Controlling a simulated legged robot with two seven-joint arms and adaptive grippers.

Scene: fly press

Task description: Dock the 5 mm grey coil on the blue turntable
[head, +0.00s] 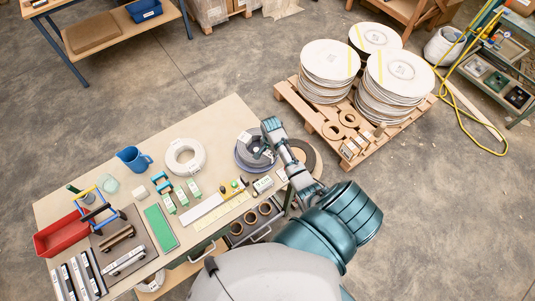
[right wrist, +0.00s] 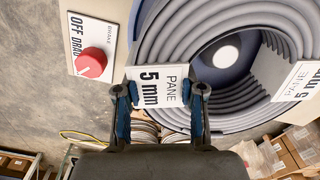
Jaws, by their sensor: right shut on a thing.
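The grey coil (head: 252,146) is on or just over the blue turntable (head: 241,163) at the table's right end. In the right wrist view the ribbed grey coil (right wrist: 172,48) carries "PANE 5 mm" tags, with the turntable's blue surface (right wrist: 222,82) around and inside it. My right gripper (head: 267,140) reaches over the coil's right side. Its fingers (right wrist: 161,108) are shut on the coil at one tag (right wrist: 160,86). I cannot tell whether the coil is fully seated. My left gripper is not in view.
A red brake knob (right wrist: 91,63) on an "OFF DRAG" plate is beside the turntable. A white coil (head: 185,158), blue jug (head: 134,159) and several small boxes share the table. A pallet (head: 314,119) of white discs stands beyond it.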

